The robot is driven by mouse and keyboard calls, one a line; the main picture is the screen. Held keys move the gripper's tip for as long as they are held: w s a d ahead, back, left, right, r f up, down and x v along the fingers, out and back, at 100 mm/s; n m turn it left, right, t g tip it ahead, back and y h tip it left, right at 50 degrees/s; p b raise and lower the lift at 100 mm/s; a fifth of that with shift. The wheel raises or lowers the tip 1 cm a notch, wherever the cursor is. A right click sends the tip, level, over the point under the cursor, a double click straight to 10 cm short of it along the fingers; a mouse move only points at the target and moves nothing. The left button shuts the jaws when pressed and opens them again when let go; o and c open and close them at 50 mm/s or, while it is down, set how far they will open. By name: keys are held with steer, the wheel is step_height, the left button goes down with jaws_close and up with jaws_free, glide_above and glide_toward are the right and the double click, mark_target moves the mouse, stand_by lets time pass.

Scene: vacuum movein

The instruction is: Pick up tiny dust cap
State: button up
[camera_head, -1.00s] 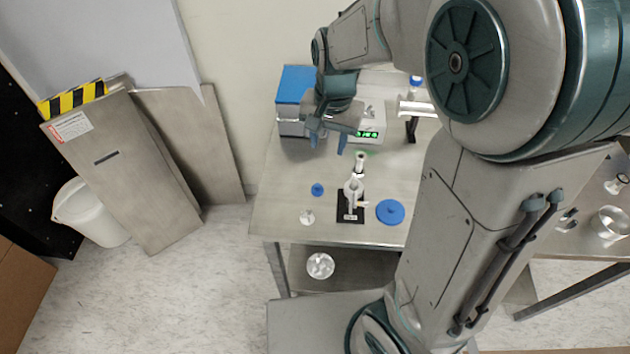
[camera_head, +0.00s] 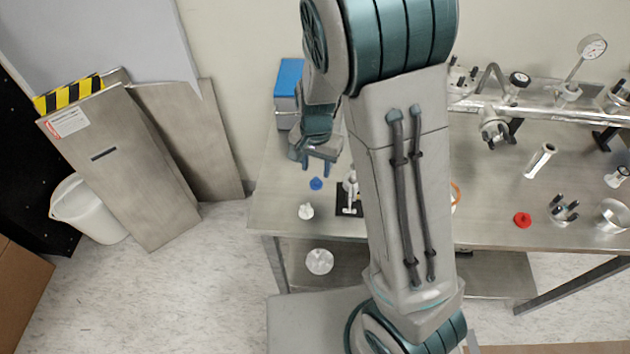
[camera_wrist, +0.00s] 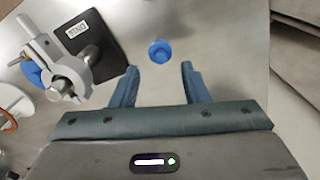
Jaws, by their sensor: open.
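The tiny dust cap is a small round blue piece (camera_head: 316,184) lying on the metal table (camera_head: 280,214). In the wrist view the blue cap (camera_wrist: 160,51) lies just past the fingertips, roughly centred between them. My gripper (camera_head: 319,164) is open and empty, a little behind the cap in the head view. Its two blue fingers (camera_wrist: 157,72) also show in the wrist view, apart from the cap. The height of the fingertips above the table is hard to tell.
A metal valve fitting on a black base (camera_wrist: 97,52) stands left of the cap in the wrist view. A small white part (camera_head: 306,211) lies near the table's front edge. A blue-topped box (camera_head: 289,78) stands at the back. My arm hides the table's middle.

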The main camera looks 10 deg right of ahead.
mark_target(316, 178)
steer(key=shift+w+d+f, duration=0.1)
steer(key=shift+w+f, duration=0.05)
steer(key=shift+f, duration=2.1)
jaws_close()
steer(key=shift+r, duration=0.1)
